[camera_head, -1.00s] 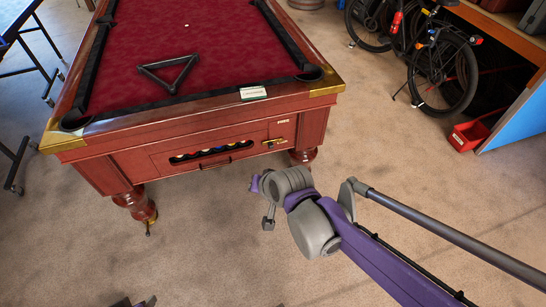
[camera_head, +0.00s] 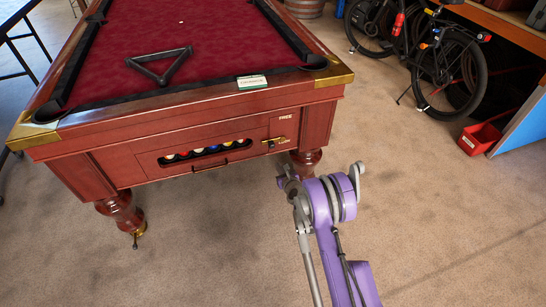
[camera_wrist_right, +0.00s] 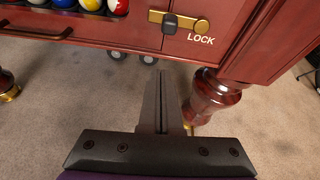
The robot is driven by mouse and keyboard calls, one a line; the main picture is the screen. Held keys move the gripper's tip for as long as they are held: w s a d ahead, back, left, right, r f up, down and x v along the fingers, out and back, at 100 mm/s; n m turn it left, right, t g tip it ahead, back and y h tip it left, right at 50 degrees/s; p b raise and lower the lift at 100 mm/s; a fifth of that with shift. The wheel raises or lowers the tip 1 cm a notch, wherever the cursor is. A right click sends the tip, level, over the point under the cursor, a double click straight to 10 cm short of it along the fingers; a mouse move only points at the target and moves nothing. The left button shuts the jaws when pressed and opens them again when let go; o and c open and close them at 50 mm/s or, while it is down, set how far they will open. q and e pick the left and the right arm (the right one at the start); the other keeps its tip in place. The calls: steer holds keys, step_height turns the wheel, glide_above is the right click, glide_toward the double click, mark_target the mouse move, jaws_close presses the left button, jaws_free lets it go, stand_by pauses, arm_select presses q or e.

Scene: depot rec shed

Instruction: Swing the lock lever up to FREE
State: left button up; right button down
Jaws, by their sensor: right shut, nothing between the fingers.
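The lock lever (camera_head: 275,142) is a small brass bar with a dark knob on the front panel of the pool table (camera_head: 190,130). It lies roughly level between the FREE label (camera_head: 286,117) above and the LOCK label below. In the right wrist view the brass lever (camera_wrist_right: 190,23) is at the top, just above the word LOCK (camera_wrist_right: 201,40). My right gripper (camera_wrist_right: 163,78) is shut and empty, pointing at the table front below the lever, apart from it. In the head view my right gripper (camera_head: 284,175) is partly hidden by its own wrist. My left gripper is out of view.
Pool balls (camera_head: 206,151) lie in a slot left of the lever, above a dark handle. A table leg (camera_head: 307,162) stands below the lever's right side. A black triangle rack (camera_head: 160,66) lies on the red cloth. Open carpet lies to the right, before the bicycle (camera_head: 447,65) and red bin (camera_head: 481,138).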

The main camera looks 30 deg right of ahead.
steer(key=shift+s+d+f+m, duration=0.1)
steer(key=shift+d+f+m, duration=0.4)
steer(key=shift+f, duration=0.25)
steer(key=b+x, duration=0.1)
steer(key=x, duration=0.9)
steer(key=shift+w+r, duration=0.1)
steer(key=shift+w, duration=0.1)
steer(key=shift+s+r, duration=0.2)
steer(key=shift+r, duration=1.8)
